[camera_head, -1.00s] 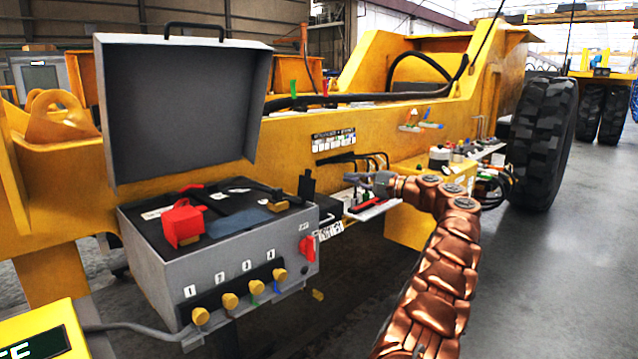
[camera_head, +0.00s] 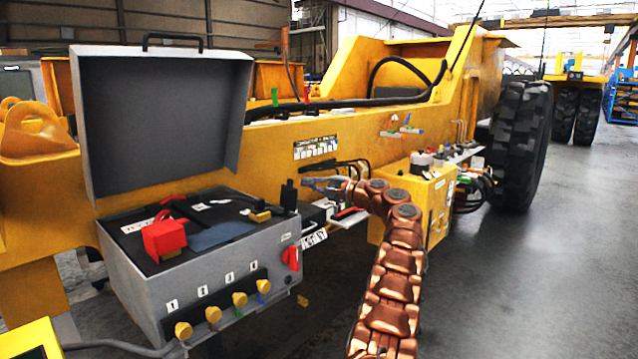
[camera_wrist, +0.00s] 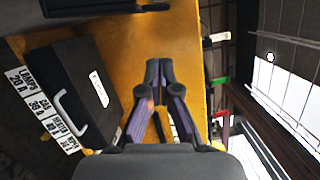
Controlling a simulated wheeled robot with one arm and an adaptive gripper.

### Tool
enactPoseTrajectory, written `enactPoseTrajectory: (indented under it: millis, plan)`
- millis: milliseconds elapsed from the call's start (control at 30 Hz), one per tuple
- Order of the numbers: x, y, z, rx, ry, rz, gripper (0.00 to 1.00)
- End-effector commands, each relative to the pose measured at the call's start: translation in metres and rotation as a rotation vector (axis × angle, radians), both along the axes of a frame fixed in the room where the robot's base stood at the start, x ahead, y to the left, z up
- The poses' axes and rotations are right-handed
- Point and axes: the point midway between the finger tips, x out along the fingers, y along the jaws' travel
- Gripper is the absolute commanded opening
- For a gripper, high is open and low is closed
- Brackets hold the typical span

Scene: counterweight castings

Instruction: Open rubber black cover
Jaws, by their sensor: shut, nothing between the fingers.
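A black box with a black lid (camera_wrist: 78,80) and a light handle on its side fills the left of the wrist view. White fuse labels (camera_wrist: 38,98) run along its edge. I take this lid as the black cover; it looks shut, and I cannot tell if it is rubber. In the head view the black box (camera_head: 312,214) sits just right of the grey case, partly hidden. My gripper (camera_wrist: 158,72) is shut and empty, to the right of the lid and apart from it in the wrist view. In the head view my gripper (camera_head: 318,184) is above and behind the box.
The grey case (camera_head: 205,290) stands left with its lid (camera_head: 155,125) raised. A yellow frame (camera_head: 270,150) runs behind. Black cables (camera_head: 350,165) hang near my gripper. A yellow box (camera_head: 432,205) with fittings stands right. Floor at the right (camera_head: 540,270) is clear.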

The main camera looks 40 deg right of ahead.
Motion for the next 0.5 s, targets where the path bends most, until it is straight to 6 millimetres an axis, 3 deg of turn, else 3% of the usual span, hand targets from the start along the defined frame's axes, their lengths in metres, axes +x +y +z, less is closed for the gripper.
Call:
enactPoseTrajectory:
  millis: [500]
  plan:
    - [-0.006, 0.024, 0.007, 0.0, -0.004, 0.001, 0.0]
